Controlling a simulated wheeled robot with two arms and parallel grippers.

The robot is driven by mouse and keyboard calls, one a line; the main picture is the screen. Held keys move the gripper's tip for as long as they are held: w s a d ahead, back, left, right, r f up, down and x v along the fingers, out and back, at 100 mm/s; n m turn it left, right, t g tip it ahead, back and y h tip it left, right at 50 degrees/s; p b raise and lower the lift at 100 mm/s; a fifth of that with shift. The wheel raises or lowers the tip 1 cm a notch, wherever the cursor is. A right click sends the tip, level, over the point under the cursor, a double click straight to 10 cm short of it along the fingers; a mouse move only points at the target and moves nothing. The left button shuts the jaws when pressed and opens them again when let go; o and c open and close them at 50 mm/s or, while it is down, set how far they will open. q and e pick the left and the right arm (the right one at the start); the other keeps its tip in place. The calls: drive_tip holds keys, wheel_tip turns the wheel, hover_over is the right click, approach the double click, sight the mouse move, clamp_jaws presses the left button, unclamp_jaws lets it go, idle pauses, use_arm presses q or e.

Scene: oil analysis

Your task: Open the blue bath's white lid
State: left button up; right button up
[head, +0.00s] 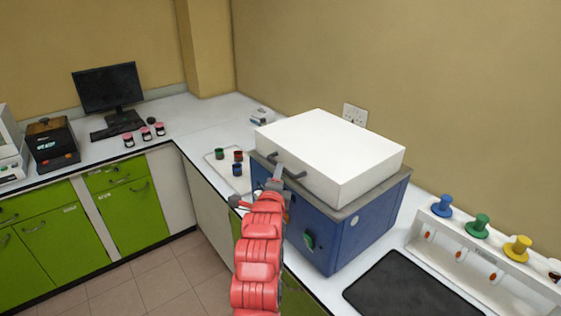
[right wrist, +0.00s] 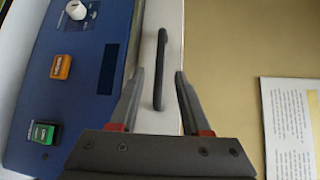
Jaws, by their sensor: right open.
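The blue bath (head: 338,232) stands on the right-hand counter. Its white lid (head: 330,150) is down on top, and a dark bar handle (head: 296,174) runs along the lid's front side. My right gripper (head: 276,178) is at the front of the lid, close to the handle and partly covering it. In the right wrist view my right gripper (right wrist: 158,76) is open, and the dark handle (right wrist: 159,70) shows between its two fingers. I cannot tell whether a finger touches it. My left gripper is in neither view.
A tray (head: 222,157) with several small coloured cups sits left of the bath. A dark mat (head: 405,287) and a white rack (head: 480,262) with coloured knobs are on the right. The wall (head: 450,90) is close behind the bath.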

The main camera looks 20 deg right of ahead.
drive_tip(key=shift+p+x, duration=0.95)
drive_tip(key=shift+x, duration=2.35)
drive_tip(key=shift+c, duration=0.3)
clamp_jaws()
